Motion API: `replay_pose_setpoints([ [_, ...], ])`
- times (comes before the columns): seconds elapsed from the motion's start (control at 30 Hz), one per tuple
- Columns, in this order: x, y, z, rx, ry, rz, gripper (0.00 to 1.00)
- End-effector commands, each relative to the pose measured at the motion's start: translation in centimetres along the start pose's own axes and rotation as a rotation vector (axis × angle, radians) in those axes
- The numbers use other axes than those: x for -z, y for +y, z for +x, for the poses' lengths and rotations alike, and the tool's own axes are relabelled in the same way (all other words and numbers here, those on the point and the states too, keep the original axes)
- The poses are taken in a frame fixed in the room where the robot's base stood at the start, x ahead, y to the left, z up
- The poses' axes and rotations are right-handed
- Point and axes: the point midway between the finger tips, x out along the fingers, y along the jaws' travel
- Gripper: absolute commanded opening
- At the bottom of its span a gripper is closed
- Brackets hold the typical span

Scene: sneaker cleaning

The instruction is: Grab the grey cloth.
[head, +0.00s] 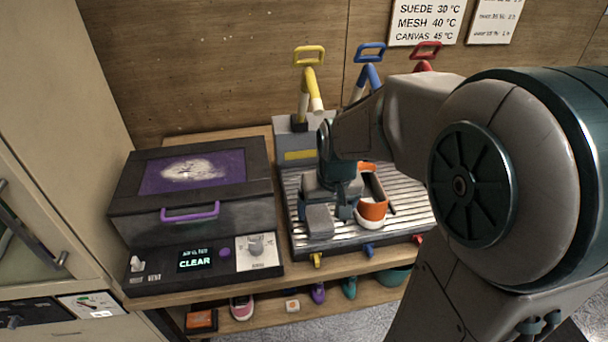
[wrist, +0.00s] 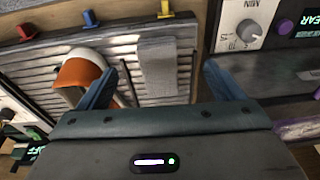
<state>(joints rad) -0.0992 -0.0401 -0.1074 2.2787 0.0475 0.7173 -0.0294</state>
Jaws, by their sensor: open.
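The grey cloth (head: 320,222) lies on the ribbed metal rack near its front left. It also shows in the wrist view (wrist: 158,72) as a flat, ribbed grey strip. My gripper (head: 323,211) is over the rack, above the cloth. In the wrist view my open gripper (wrist: 158,68) has one blue finger on each side of the cloth, with nothing held. I cannot tell how high the fingertips are above the rack. Part of the cloth is hidden under my gripper in the head view.
An orange and white sneaker (head: 371,212) sits on the rack (head: 418,205) just right of the cloth, close to one finger. A dark box with a purple-windowed lid (head: 192,172) stands left. Yellow (head: 309,80), blue and red taps rise behind. Small items sit on a lower shelf.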

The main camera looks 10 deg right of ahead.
Motion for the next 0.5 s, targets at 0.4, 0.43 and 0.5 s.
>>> replay_pose_setpoints([
  [0.4, 6.5, 0.1, 3.4, -0.032, -0.037, -0.015, 0.87],
  [0.43, 6.5, 0.1, 3.6, -0.033, -0.038, -0.015, 0.87],
  [0.5, 6.7, 0.2, 4.1, -0.035, -0.038, -0.016, 0.87],
])
